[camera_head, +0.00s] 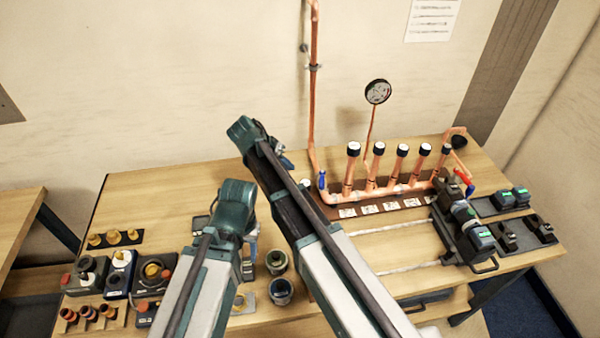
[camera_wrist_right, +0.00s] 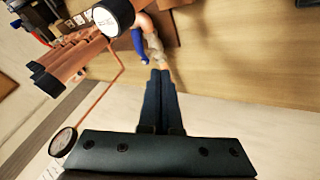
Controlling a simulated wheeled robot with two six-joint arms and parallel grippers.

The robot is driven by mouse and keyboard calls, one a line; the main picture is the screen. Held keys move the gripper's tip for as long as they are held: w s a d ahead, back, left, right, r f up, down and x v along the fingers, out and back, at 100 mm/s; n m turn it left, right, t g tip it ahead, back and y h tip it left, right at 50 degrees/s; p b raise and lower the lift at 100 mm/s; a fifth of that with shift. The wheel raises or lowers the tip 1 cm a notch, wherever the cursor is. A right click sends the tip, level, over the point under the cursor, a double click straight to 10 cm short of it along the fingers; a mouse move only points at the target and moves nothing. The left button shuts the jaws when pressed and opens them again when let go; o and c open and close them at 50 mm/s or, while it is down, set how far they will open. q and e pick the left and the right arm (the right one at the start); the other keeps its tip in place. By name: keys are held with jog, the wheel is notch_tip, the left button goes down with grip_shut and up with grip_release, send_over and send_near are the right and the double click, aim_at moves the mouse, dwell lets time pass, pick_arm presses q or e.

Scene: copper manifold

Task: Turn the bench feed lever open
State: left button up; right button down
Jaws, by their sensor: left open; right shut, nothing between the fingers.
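A blue-handled lever (camera_head: 322,180) sits at the left end of the copper manifold (camera_head: 385,190), at the foot of the tall wall pipe. In the right wrist view the blue lever (camera_wrist_right: 138,44) is beside a pale valve fitting, just ahead and left of my fingertips. My right gripper (camera_wrist_right: 161,72) is shut and empty, its tips close to the fitting; I cannot tell whether they touch. In the head view it is mostly hidden behind its own arm. My left gripper (camera_head: 249,262) is open, pointing down over the bench, partly hidden by its wrist.
A red lever (camera_head: 463,180) is at the manifold's right end. A round gauge (camera_head: 377,92) stands above the manifold. Dark tool units (camera_head: 475,240) are at right; several devices (camera_head: 120,275) are at left. Two jars (camera_head: 281,291) stand near the left gripper. The bench's back left is clear.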

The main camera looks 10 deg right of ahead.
aim_at(321, 182)
jog(key=d+f+b, duration=0.7)
jog(key=d+f, duration=0.1)
jog(key=shift+w+d+f+b, duration=0.25)
jog(key=shift+w+b, duration=0.15)
jog(key=shift+s+d+n+t, duration=0.3)
jog(key=shift+s+d+n, duration=0.35)
jog(key=shift+d, duration=0.3)
